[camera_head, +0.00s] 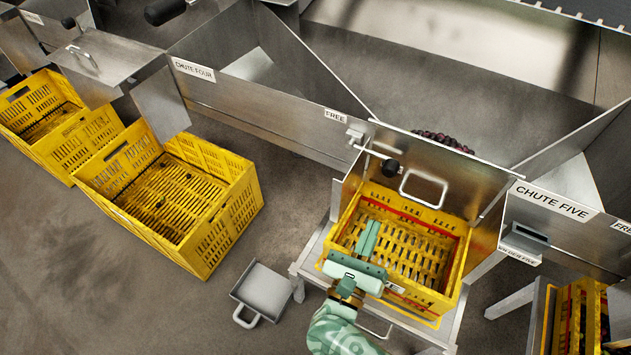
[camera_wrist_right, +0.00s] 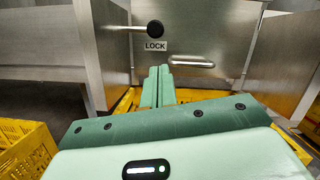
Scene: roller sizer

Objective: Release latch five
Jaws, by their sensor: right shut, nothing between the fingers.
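A latch with a black knob (camera_head: 391,167) on a metal rod (camera_head: 368,149) is at the upper left of a steel gate (camera_head: 440,170) with a loop handle (camera_head: 423,188). In the right wrist view the knob (camera_wrist_right: 155,28) sits just above a LOCK label (camera_wrist_right: 155,46) on the gate. A FREE label (camera_head: 335,115) is on the panel left of the rod. My right gripper (camera_head: 368,227) is shut and empty over a yellow crate (camera_head: 341,262), in front of the gate and apart from the knob. My left gripper is not in view.
The CHUTE FIVE sign (camera_head: 553,200) is on a panel to the right, and the CHUTE FOUR sign (camera_head: 194,70) to the left. The crate stands on a metal stand (camera_head: 310,268). A scoop (camera_head: 263,288) and another yellow crate (camera_head: 217,237) are left. Dark round produce (camera_head: 445,140) lies behind the gate.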

